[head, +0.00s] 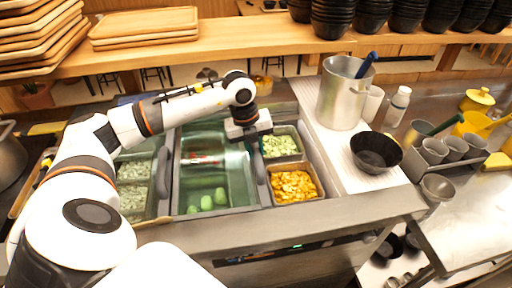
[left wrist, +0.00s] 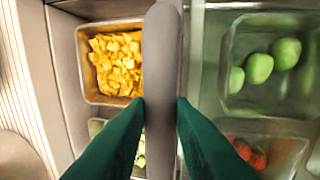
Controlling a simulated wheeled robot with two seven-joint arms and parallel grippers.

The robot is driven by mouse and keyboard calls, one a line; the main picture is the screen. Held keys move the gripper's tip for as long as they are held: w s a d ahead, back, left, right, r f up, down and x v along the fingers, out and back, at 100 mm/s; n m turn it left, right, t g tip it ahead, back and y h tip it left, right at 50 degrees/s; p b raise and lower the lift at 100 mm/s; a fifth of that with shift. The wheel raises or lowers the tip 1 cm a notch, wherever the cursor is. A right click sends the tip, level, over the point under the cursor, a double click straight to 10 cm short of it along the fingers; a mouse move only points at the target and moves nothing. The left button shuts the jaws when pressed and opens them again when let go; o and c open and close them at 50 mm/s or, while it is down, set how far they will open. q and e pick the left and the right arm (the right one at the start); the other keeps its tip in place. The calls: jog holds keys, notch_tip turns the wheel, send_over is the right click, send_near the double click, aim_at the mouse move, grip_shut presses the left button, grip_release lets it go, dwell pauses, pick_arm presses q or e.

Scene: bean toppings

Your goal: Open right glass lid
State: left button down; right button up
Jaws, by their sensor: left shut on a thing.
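The right glass lid (head: 218,165) is a clear pane lying over the middle of the counter well, with green fruit visible through it. The yellow cubes (head: 294,186) and pale green pieces (head: 279,146) to its right are uncovered. My left gripper (head: 261,144) reaches down at the lid's right side. In the left wrist view its green fingers (left wrist: 161,104) are shut on a long grey bar, the lid's handle (left wrist: 164,50). Yellow cubes show left of the bar and glass right of it. My right gripper is not in view.
A steel pot (head: 342,95), a black bowl (head: 375,152) and a white bottle (head: 398,105) stand on the counter to the right. A wooden shelf (head: 230,42) with trays and stacked black bowls runs across the back. Left bins (head: 134,183) hold pale green pieces.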

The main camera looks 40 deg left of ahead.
pick_arm(q)
jog(key=c, duration=1.3)
grip_release()
jog(key=shift+o, duration=0.2)
jog(key=shift+r, duration=0.1)
jog(key=shift+r, duration=0.3)
notch_tip(320, 180, up, 11)
jog(key=s+a+b, duration=0.1)
jog(key=b, duration=0.1)
jog(key=shift+s+a, duration=0.25)
jog(key=shift+s, duration=0.05)
jog(key=shift+s+f, duration=0.1)
